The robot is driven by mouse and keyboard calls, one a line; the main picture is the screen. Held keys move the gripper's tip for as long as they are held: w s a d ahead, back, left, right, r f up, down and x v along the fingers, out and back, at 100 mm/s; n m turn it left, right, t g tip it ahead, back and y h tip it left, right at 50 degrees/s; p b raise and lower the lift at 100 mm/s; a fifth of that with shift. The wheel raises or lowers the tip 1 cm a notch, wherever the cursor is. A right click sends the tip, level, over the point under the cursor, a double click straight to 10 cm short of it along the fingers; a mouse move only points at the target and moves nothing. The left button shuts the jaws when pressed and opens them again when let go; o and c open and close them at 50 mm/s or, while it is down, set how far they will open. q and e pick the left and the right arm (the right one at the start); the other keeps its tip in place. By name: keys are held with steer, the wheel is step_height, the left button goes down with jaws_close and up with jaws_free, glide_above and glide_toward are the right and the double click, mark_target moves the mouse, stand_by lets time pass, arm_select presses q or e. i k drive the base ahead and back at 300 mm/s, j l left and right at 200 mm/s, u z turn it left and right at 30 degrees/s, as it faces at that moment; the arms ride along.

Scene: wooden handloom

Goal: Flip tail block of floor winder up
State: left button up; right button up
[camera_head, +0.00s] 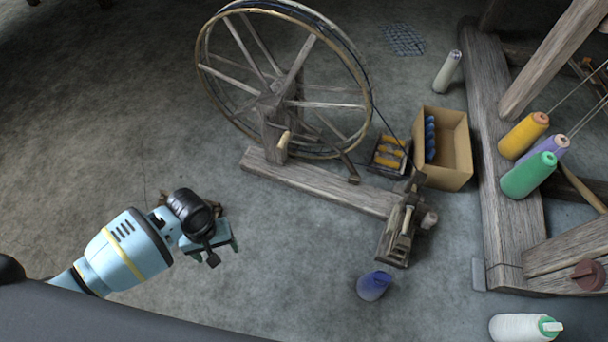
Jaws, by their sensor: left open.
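The floor winder (310,187) is a wooden spinning-wheel frame on the concrete floor, with a large spoked wheel (284,100) at its left end. The tail block (398,235) is at the right end of its long beam. It is a small wooden piece with a spindle-like part and seems to lie low, near the floor. My left gripper (222,252) comes in from the lower left. It is open and empty, well to the left of the tail block and apart from the winder. The fingers are partly hidden by the dark wrist part. My right gripper is not in view.
A cardboard box (457,150) and a small tray of orange bobbins (389,154) stand behind the tail block. The wooden loom frame (505,200) with thread cones is at the right. Floor between my gripper and the winder is clear.

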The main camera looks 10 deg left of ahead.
mark_target(403, 242)
steer(key=z, duration=0.75)
